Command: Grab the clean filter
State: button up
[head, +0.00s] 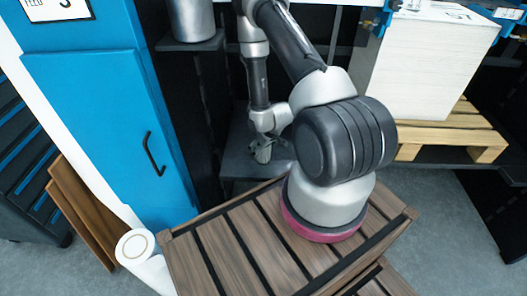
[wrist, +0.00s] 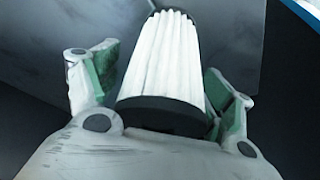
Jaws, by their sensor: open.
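The clean filter (wrist: 168,62) is a white pleated cylinder with black end caps. In the wrist view it stands between the two fingers of my gripper (wrist: 165,90). The fingers have green pads and are spread, with a gap on each side of the filter. The dark cap nearest me is close to the palm. In the head view my gripper (head: 263,150) is low over a dark grey shelf, at the end of my arm. The filter cannot be made out clearly there, as the gripper covers that spot.
A blue cabinet (head: 115,120) with a black handle stands to the left. A metal canister (head: 191,20) sits on a small shelf above. A paper stack (head: 425,65) on a wooden pallet (head: 455,135) is at right. A white roll (head: 140,255) stands front left.

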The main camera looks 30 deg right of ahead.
jog(key=c, duration=1.1)
jog(key=shift+r, duration=0.1)
